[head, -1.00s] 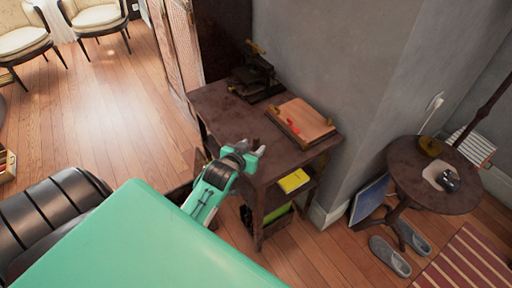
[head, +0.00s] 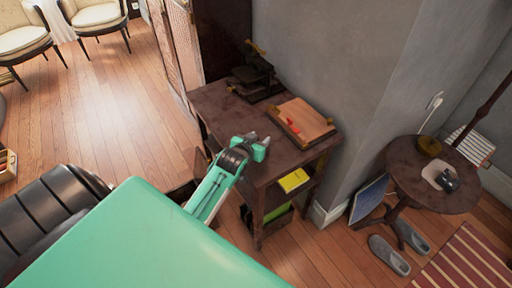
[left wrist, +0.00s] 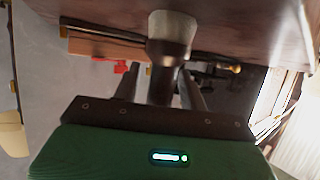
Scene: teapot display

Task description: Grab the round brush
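The round brush (left wrist: 171,35), with a pale rounded head and a dark handle, shows in the left wrist view at the brown table's edge. Its handle runs between the two fingers of my left gripper (left wrist: 160,88), with a gap visible on each side. The fingers look open around it. In the head view my left gripper (head: 259,141) is at the front edge of the small dark table (head: 222,108). The brush is hard to make out there, as the gripper covers that spot. My right gripper is in neither view.
On the table are a wooden board (head: 308,118) with a red item (head: 293,124) and a dark device (head: 255,78) behind. A yellow item (head: 293,180) lies on the shelf below. A round table (head: 430,195) and slippers (head: 389,254) are to the right. Floor is free at left.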

